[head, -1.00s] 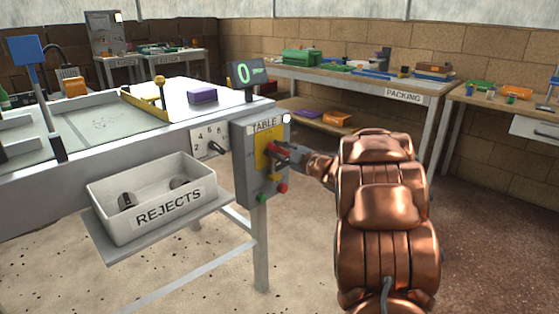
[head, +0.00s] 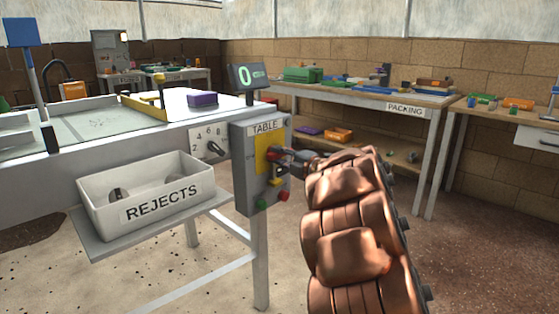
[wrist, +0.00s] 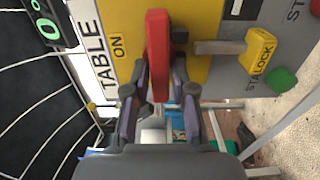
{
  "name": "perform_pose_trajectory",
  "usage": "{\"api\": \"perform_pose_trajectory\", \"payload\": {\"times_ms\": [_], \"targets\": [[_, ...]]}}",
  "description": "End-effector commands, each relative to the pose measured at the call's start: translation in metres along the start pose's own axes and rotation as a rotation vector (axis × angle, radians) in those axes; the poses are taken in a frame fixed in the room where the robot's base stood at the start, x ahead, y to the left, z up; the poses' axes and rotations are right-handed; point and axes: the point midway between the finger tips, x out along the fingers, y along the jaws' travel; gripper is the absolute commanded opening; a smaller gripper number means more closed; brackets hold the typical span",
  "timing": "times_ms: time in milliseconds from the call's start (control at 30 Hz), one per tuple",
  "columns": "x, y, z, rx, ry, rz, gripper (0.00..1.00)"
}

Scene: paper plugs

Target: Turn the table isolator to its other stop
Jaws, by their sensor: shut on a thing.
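The table isolator is a grey box (head: 243,190) labelled TABLE, with a yellow plate (head: 261,143) and a red handle (head: 273,154). In the wrist view the red handle (wrist: 158,50) stands upright in the picture, beside the word ON on the yellow plate (wrist: 113,18). My gripper (wrist: 160,75) is shut on the red handle, one finger on each side. In the head view my gripper (head: 292,158) meets the handle from the right. The handle's exact angle on its plate is hard to tell.
A yellow lock tab (wrist: 258,50) and a green button (wrist: 281,79) sit beside the handle. The packing bench (head: 405,108) stands behind; floor is clear at right.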

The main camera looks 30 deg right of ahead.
Motion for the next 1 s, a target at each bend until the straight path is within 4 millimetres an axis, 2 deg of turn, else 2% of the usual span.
{"api": "perform_pose_trajectory", "payload": {"times_ms": [433, 467, 633, 1000], "targets": [[-0.0002, -0.0011, 0.0002, -0.010, 0.000, -0.002, 0.00], [-0.0002, -0.0010, 0.0002, -0.010, 0.000, -0.002, 0.26], [0.0001, -0.0008, 0.0000, -0.009, 0.000, -0.001, 0.43], [-0.0035, -0.0003, -0.0001, -0.009, 0.000, 0.000, 0.44]]}}
